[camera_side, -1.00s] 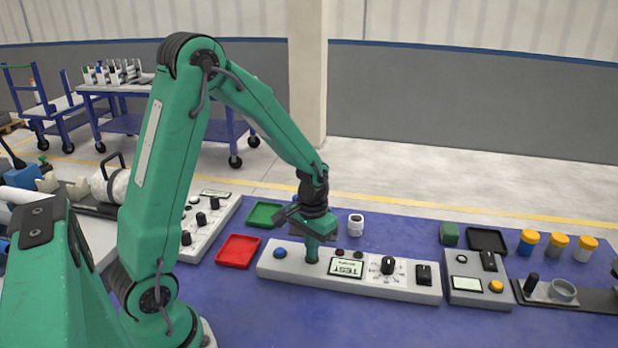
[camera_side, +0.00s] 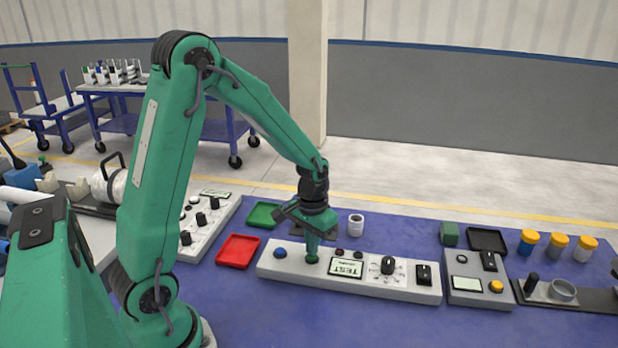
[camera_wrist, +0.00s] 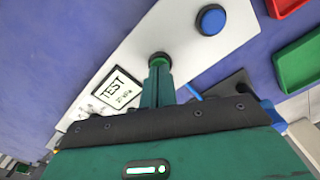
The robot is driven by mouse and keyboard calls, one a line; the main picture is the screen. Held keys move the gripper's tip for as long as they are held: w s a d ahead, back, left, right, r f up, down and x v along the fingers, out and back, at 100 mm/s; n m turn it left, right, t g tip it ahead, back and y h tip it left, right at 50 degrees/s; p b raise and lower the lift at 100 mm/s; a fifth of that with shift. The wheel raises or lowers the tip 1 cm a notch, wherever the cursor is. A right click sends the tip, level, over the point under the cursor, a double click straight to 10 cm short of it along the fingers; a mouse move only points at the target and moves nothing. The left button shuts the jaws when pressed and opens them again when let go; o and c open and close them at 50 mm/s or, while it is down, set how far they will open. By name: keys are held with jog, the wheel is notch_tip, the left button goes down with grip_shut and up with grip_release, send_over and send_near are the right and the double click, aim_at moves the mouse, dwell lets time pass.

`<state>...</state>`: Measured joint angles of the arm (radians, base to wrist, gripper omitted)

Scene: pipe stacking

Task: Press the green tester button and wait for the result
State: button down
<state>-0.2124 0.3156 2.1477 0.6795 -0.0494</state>
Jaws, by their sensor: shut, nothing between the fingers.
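The tester is a long pale panel (camera_side: 400,290) on the blue table. The green button (camera_side: 312,259) is near its left end in the side view, between a blue button (camera_side: 280,253) and the TEST screen (camera_side: 345,268). My gripper (camera_side: 314,251) is shut and empty, pointing down with its tips at the green button. In the wrist view the button (camera_wrist: 159,55) shows just past my fingertips (camera_wrist: 160,64); I cannot tell whether they touch. The screen (camera_wrist: 119,92) there reads TEST, with a smaller line below that is hard to read.
A red tray (camera_side: 238,252) and a green tray (camera_side: 264,214) lie left of the tester. A white jar (camera_side: 356,225) stands behind it. A smaller panel with an orange button (camera_side: 480,285) stands to the right. The table in front of the tester is clear.

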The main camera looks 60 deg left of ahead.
jog(key=shift+r, duration=2.9)
jog(key=s+d+r+m+t, duration=0.3)
jog(key=s+d+r+t, duration=0.2)
jog(key=s+r, duration=0.8)
jog(key=d, duration=0.2)
jog(key=shift+s+d+r+t, duration=0.2)
jog(key=shift+s+d+t, duration=0.1)
jog(key=shift+s+d, duration=0.1)
